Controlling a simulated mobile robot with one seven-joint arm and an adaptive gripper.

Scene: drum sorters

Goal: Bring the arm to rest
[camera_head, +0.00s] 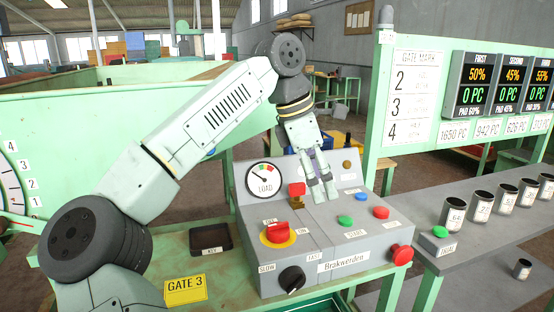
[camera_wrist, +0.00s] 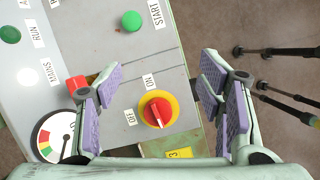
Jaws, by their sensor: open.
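My arm reaches from the lower left, up and over, to the grey control panel (camera_head: 345,222). My gripper (camera_head: 324,192) hangs over the panel, pointing down, right of the round load gauge (camera_head: 265,180). In the wrist view my gripper (camera_wrist: 162,98) has its purple-padded fingers spread wide, with nothing held between them. The red rotary switch on its yellow disc (camera_wrist: 156,109) shows below, between the fingers. Whether the fingertips touch the panel cannot be told.
A black knob (camera_head: 292,279) and a red mushroom button (camera_head: 401,254) are at the panel's front and right. An empty black tray (camera_head: 210,239) lies left. Several cups (camera_head: 482,206) stand on a grey shelf, below displays (camera_head: 477,84).

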